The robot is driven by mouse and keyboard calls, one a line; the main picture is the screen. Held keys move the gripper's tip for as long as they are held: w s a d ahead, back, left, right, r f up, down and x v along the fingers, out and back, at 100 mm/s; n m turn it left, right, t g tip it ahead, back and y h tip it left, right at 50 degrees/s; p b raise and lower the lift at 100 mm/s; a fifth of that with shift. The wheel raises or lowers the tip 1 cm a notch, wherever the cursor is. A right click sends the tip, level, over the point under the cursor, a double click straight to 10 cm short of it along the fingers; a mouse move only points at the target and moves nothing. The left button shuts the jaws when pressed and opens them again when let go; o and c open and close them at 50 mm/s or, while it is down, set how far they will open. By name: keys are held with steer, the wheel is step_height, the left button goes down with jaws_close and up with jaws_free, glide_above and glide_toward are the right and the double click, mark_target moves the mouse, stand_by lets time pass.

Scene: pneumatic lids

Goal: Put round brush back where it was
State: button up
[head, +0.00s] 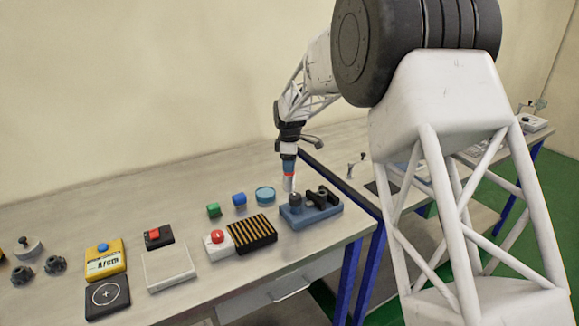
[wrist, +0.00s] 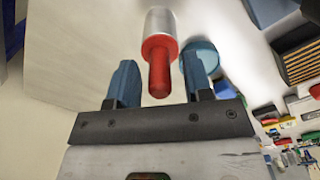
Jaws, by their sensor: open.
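The round brush, with a red handle and a pale metallic cylinder, shows in the wrist view (wrist: 159,55). Its red handle end points toward my gripper and lies between the two blue fingers (wrist: 160,83), with a gap visible on each side. In the head view the brush (head: 289,182) is upright directly below my gripper (head: 289,166), beside or behind a blue-grey block (head: 322,214) with dark fittings on top. Whether the brush's lower end rests on the table or on the block cannot be told. My gripper is open around the handle.
A black-and-yellow striped pad (head: 253,233) and a red-button box (head: 217,243) are nearer the front. The table behind is clear.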

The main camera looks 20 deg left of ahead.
step_height(320, 180, up, 12)
stand_by(0.6)
steer(key=shift+f, duration=0.1)
stand_by(0.4)
steer(key=s+d+r+m, duration=0.3)
steer(key=s+d, duration=0.4)
steer(key=d, duration=0.2)
steer(key=s+d+r+m+t, duration=0.1)
steer(key=s+d+r+m, duration=0.2)
steer(key=s+d, duration=0.5)
steer(key=s+d+r+m, duration=0.4)
steer(key=s+d, duration=0.3)
steer(key=d, duration=0.4)
steer(key=s+d+f+m, duration=0.3)
steer(key=s+d, duration=0.2)
steer(key=s, duration=0.5)
steer(key=s+d+f+m+t, duration=0.1)
steer(key=s+d+f+m, duration=0.2)
steer(key=s, duration=0.7)
steer(key=s+d+f+m, duration=0.3)
steer(key=s+d, duration=0.3)
steer(key=s, duration=0.4)
steer(key=shift+s+d+m+t, duration=0.3)
steer(key=shift+s+d+m, duration=0.1)
steer(key=shift+m, duration=0.1)
steer(key=shift+w, duration=0.1)
